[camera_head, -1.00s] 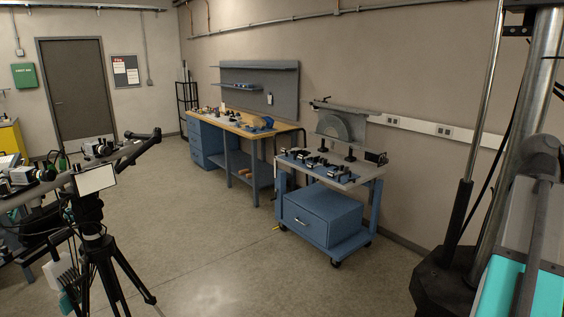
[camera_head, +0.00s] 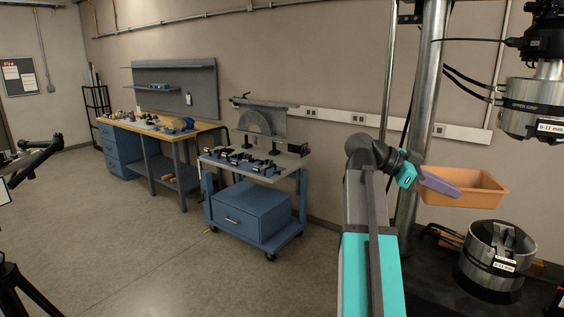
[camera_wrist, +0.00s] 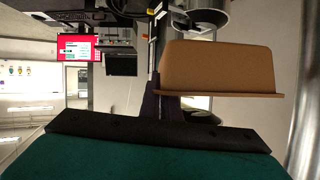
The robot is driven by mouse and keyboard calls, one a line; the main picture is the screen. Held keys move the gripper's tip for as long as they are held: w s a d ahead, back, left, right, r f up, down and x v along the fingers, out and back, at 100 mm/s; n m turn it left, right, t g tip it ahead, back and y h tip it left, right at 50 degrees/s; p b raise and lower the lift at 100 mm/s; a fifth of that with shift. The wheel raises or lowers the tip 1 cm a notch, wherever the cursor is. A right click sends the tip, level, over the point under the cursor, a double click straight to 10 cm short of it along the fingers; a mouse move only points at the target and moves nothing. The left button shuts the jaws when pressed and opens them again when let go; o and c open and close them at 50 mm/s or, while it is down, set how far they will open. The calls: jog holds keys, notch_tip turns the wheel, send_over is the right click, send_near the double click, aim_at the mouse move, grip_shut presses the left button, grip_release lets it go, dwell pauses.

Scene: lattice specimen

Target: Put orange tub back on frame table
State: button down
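The orange tub (camera_head: 480,190) is in the air at the right of the head view, upright, between the column and the upper grip. My gripper (camera_head: 437,183) is at the tub's left end, its purple-grey fingers against the wall and rim, and appears shut on it. In the wrist view the tub (camera_wrist: 215,68) fills the upper right, beside a dark finger (camera_wrist: 172,106); the fingertips are partly hidden by it. The dark frame table (camera_head: 425,285) lies below the tub, partly hidden by my arm.
The round lower grip (camera_head: 497,255) stands on the frame table, below and right of the tub. The upper grip (camera_head: 535,108) hangs to the tub's right. A steel column (camera_head: 424,100) rises behind my wrist. A blue cart (camera_head: 250,205) and workbench (camera_head: 160,130) stand left; floor between is clear.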

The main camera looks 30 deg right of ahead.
jog(key=w+a+f+n+t+h+b, duration=0.15)
jog(key=w+a+f+n+t, duration=0.3)
jog(key=w+a+f, duration=0.5)
jog(key=w+a+f+n+t+b, duration=0.2)
jog(key=w+a+f+n+t, duration=0.35)
jog(key=w, duration=0.65)
jog(key=w+a+f+n+t+b, duration=0.2)
jog(key=w+a+f+n+t, duration=0.15)
jog(key=w+a+f, duration=0.55)
jog(key=w+a+f+n+t+y+b, duration=0.1)
jog(key=w+a+f+n+t+y, duration=0.2)
jog(key=a, duration=0.5)
jog(key=w+a+n+t+y, duration=0.3)
jog(key=w+a, duration=0.3)
jog(key=a, duration=0.3)
jog(key=w+a+f+n+t+y+b, duration=0.1)
jog(key=w+a+f+n+t+y, duration=0.2)
jog(key=a, duration=0.5)
jog(key=w+a+r+n+y, duration=0.3)
jog(key=r, duration=0.3)
jog(key=shift+a+r, duration=0.15)
jog(key=shift+a, duration=0.2)
jog(key=shift+w, duration=0.1)
jog(key=shift+r+p, duration=0.1)
jog(key=shift+p, duration=0.2)
